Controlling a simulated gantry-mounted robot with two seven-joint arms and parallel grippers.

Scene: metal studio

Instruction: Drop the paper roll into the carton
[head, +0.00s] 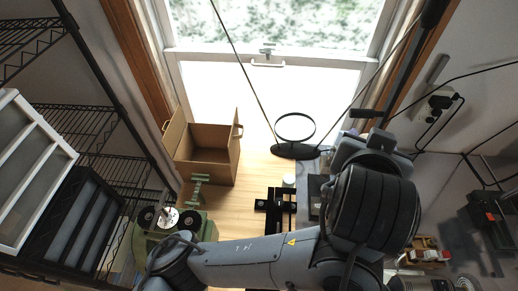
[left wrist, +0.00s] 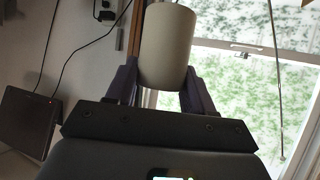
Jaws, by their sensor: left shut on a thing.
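The paper roll (left wrist: 166,46) is a pale off-white cylinder in the left wrist view. My left gripper (left wrist: 165,82) is shut on it, with one dark finger on each side, and the roll stands out beyond the fingertips. In the head view my left arm reaches across the bottom to the right, and I cannot make out its fingers or the roll there. The carton (head: 207,168) is a brown open-topped box on the wooden floor, left of centre in the head view. It is well to the left of my arm's far end. My right gripper is not in view.
A green machine (head: 150,241) stands in front of the carton. Black wire shelving (head: 85,120) lines the left side. A black ring on a dark base (head: 295,150) stands right of the carton near the glazed door (head: 265,85). Some floor (head: 235,203) between them is clear.

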